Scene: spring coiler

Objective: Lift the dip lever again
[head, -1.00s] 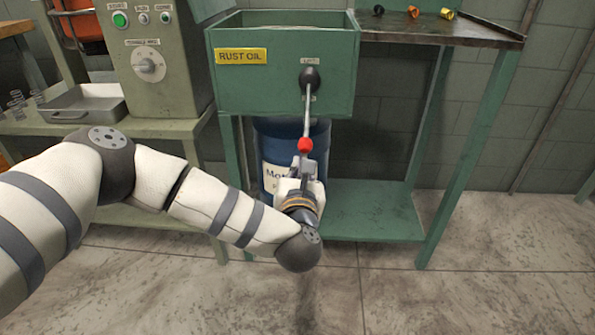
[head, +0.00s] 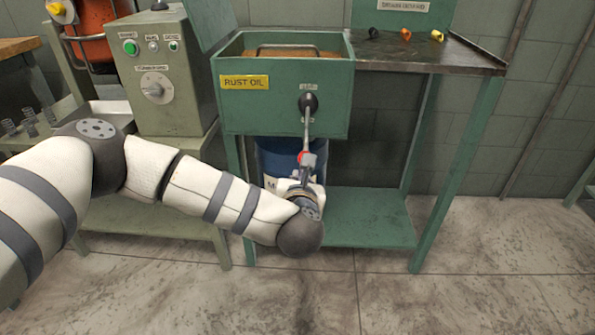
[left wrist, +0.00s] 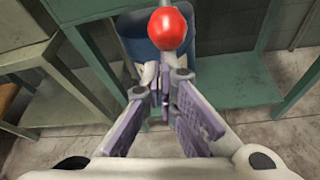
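The dip lever (head: 307,128) is a metal rod on the front of the green rust oil tank (head: 235,115). It hangs down from a black pivot (head: 308,103) and ends in a red knob (head: 303,156). My left gripper (head: 309,168) is just under the knob, and part of it overlaps the knob there. In the left wrist view the red knob (left wrist: 167,27) is above the fingertips (left wrist: 160,84), with a gap between the purple-padded fingers. Whether they touch the knob I cannot tell. A wire handle (head: 298,46) shows inside the tank. My right gripper is out of view.
A blue drum (head: 278,155) stands under the tank, behind my gripper. A control box (head: 172,70) on a green bench (head: 165,215) is at left. A dark shelf (head: 430,55) with small coloured parts is at right. The floor in front is clear.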

